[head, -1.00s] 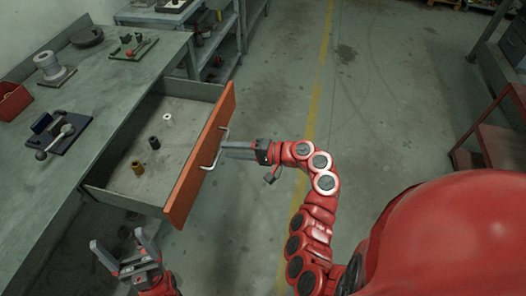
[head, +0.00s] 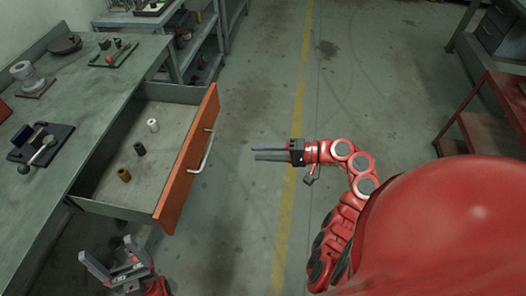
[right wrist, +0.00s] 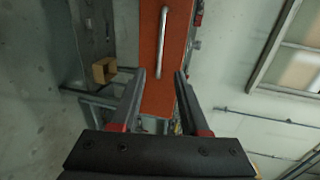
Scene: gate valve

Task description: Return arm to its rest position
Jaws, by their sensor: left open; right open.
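My right gripper (head: 268,153) is open and empty in the head view. It is to the right of the open drawer's silver handle (head: 206,152), apart from it, with its fingers pointing left toward it. In the right wrist view, the right fingers (right wrist: 159,80) are spread, with the orange drawer front (right wrist: 162,50) beyond them. My left gripper (head: 106,262) is open and empty at the lower left of the head view, in front of the drawer's near end.
The orange-fronted drawer (head: 190,160) is pulled out from the grey workbench (head: 60,110). It holds a white (head: 153,125), a dark (head: 139,149) and a brown cylindrical part (head: 124,174). A red cart (head: 490,120) stands at the right. The floor between is clear.

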